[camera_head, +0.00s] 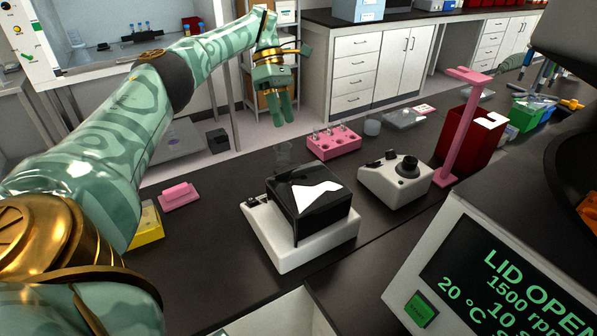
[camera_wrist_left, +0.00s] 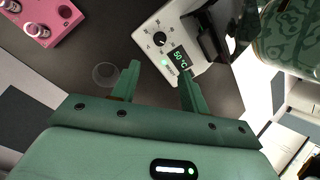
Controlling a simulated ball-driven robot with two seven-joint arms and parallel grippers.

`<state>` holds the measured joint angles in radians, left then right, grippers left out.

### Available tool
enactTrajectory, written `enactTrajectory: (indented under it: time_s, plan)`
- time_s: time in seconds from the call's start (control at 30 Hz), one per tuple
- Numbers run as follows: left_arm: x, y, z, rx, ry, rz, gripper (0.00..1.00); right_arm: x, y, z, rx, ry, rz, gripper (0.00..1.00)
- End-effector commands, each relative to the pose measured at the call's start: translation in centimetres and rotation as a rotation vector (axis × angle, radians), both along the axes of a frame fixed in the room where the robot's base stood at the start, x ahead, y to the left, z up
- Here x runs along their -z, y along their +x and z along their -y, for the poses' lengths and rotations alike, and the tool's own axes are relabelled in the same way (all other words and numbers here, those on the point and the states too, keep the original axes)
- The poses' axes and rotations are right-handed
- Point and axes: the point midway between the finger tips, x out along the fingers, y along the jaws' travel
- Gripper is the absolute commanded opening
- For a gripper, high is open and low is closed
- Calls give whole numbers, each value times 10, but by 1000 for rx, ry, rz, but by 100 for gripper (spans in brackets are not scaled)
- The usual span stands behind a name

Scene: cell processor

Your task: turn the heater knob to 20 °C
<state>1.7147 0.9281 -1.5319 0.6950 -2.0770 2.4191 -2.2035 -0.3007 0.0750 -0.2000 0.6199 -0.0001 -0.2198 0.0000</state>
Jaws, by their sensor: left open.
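The heater is a white-based unit (camera_head: 290,248) with a black block on top, on the dark bench in the head view. Its dark knob (camera_head: 252,201) shows small at the left end. In the left wrist view, the heater's white panel carries the black knob (camera_wrist_left: 159,39) with a ring of marks, and a display (camera_wrist_left: 181,58) reading 50 °C. My left gripper (camera_head: 283,122) is raised above and behind the heater, fingers pointing down. Its fingers (camera_wrist_left: 158,70) are apart and empty, with the panel showing between and beyond them. My right gripper is not in view.
A clear round vessel (camera_wrist_left: 104,72) stands near the heater. A pink rack (camera_head: 334,143), a white device with a black knob (camera_head: 407,168) and a pink stand (camera_head: 464,125) are nearby. A display (camera_head: 490,270) at lower right reads LID OPEN.

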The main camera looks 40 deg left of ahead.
Motion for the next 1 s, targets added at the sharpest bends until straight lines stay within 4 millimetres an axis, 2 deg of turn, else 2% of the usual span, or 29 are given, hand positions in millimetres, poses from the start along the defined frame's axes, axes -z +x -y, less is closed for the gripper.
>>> enactTrajectory:
  time_s: [0.1,0.3,0.5,0.7,1.0]
  plan:
    - [28,-5,11,4,0,-5,45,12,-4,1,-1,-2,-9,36]
    - [73,-12,35,4,2,-4,45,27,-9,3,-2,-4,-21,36]
    - [106,-18,55,0,0,-2,45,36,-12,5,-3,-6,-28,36]
    - [121,-20,64,0,0,1,45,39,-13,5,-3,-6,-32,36]
    - [122,-21,65,-2,1,1,45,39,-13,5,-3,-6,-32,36]
